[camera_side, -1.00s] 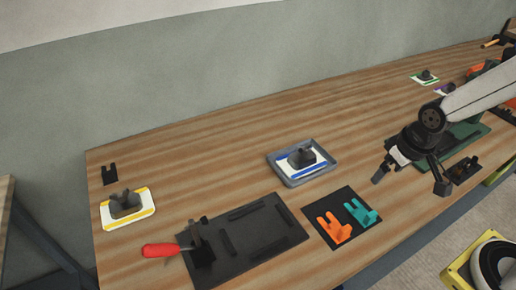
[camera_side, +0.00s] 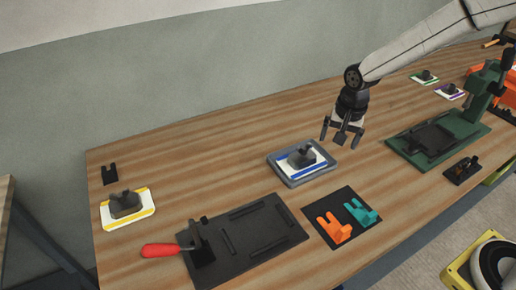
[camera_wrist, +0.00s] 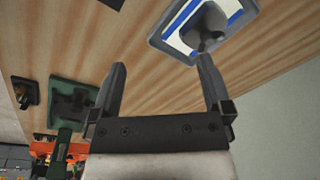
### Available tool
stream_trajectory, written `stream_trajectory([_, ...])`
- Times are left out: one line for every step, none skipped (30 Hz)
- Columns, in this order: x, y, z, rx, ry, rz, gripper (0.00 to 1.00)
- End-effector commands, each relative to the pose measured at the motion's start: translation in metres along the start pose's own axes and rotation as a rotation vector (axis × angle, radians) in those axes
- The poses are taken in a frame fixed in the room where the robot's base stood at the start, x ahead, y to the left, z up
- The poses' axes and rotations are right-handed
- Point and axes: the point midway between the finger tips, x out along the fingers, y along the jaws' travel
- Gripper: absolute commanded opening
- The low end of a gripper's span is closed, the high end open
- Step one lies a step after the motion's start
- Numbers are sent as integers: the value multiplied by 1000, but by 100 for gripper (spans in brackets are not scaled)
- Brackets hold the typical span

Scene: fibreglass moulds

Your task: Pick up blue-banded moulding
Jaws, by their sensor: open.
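The blue-banded moulding (camera_side: 301,157) is a dark grey piece with a knob on a white plate with blue bands. It sits in a grey tray (camera_side: 290,180) near the middle of the table. My gripper (camera_side: 341,139) is open and empty, above and to the right of the tray, apart from the moulding. In the wrist view the moulding (camera_wrist: 207,27) shows at the top, beyond the right fingertip of my gripper (camera_wrist: 161,72). Part of the tray is cut off there by the top edge.
A black mat (camera_side: 322,234) with orange and teal clips lies in front of the tray. A dark plate with a red-handled tool (camera_side: 162,250) is at front left. A yellow-banded moulding (camera_side: 127,221) lies at left. A green machine (camera_side: 463,131) stands at right.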

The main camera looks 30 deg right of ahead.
Motion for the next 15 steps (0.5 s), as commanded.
stream_trajectory([5,-10,-6,59,-7,8,100])
stream_trajectory([7,-15,-9,97,-10,12,100])
stream_trajectory([10,-22,-13,150,-15,19,100])
stream_trajectory([13,-27,-16,189,-18,24,100])
stream_trajectory([16,-32,-18,228,-22,29,100])
stream_trajectory([19,-39,-22,280,-25,35,100])
stream_trajectory([22,-44,-24,320,-27,41,100])
stream_trajectory([25,-48,-27,358,-30,48,100])
stream_trajectory([29,-55,-30,411,-32,54,100])
stream_trajectory([32,-59,-32,448,-34,60,100])
stream_trajectory([35,-64,-34,485,-35,66,100])
stream_trajectory([38,-69,-37,533,-37,74,100])
stream_trajectory([40,-73,-39,566,-37,78,100])
stream_trajectory([43,-76,-40,597,-38,83,100])
stream_trajectory([46,-80,-42,636,-38,89,100])
